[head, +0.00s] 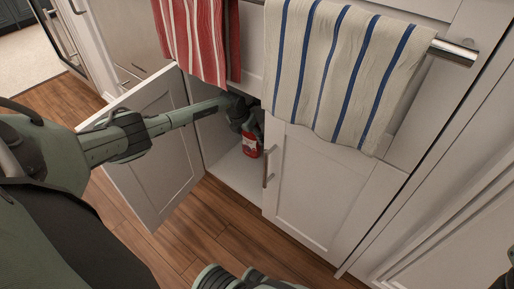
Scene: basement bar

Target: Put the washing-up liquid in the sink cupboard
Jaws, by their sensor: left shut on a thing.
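The sink cupboard (228,168) is open on its left side, and its left door (165,160) swings out towards me. My left arm reaches over this door into the opening. My left gripper (251,127) is inside the cupboard, shut on a red bottle with a pale label, the washing-up liquid (251,146). The gripper hides the bottle's upper part. The bottle looks upright, close above or on the cupboard floor; I cannot tell which. My right gripper is not in view.
The right cupboard door (315,190) is shut and partly covers the opening's right side. A red striped towel (198,40) hangs above the opening. A blue striped towel (335,70) hangs from a metal rail (455,52). The wooden floor (215,245) in front is clear.

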